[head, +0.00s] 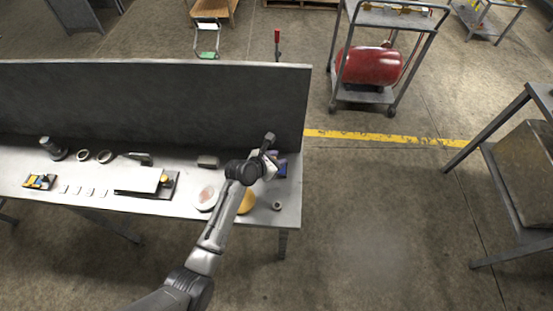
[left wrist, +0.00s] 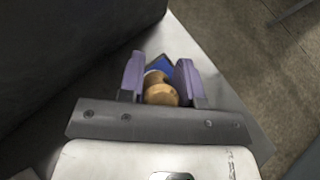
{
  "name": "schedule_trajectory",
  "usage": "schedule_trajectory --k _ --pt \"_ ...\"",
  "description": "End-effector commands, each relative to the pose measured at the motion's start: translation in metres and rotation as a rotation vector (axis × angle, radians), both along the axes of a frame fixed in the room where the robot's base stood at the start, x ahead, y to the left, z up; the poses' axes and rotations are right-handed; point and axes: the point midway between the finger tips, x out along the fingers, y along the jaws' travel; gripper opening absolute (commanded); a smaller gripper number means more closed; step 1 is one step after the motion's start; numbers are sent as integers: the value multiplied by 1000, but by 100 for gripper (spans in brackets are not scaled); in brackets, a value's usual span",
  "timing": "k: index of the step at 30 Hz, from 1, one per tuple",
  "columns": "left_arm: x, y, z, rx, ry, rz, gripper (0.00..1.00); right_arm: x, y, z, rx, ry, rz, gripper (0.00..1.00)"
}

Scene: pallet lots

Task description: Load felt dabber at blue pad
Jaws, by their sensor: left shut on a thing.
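The felt dabber (left wrist: 161,92) shows in the left wrist view as a rounded tan wooden piece between the two purple fingers of my left gripper (left wrist: 160,64). The gripper is shut on it. The dabber's felt end is hidden. The blue pad (left wrist: 162,62) shows just beyond the dabber, between the fingertips; I cannot tell whether they touch. In the head view my left gripper (head: 274,160) is over the right end of the bench, with a small blue-purple patch beside it. The dabber is not clear there. My right gripper is not in view.
The grey bench (head: 188,208) has a tall dark back panel (head: 155,100) close behind the gripper. A pale round dish (head: 207,197), a yellow round thing (head: 246,201) and a small ring (head: 277,206) lie near the arm. A board with a white sheet (head: 140,180) lies further left.

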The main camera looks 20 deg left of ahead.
Motion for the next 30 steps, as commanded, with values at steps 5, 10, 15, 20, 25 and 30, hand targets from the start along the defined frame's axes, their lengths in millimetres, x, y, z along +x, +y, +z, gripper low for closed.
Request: schedule_trajectory --k 5,10,15,20,25,30 --pt "0 0 -1 0 0 0 8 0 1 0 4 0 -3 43" --pt "0 0 -3 0 0 0 8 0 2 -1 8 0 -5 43" --pt "0 0 -5 0 0 0 8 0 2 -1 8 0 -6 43" --pt "0 0 -7 0 -1 0 8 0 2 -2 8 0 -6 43" --pt "0 0 -9 -1 0 1 8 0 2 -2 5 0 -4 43" --pt "0 0 -11 -1 0 1 8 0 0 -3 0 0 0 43"
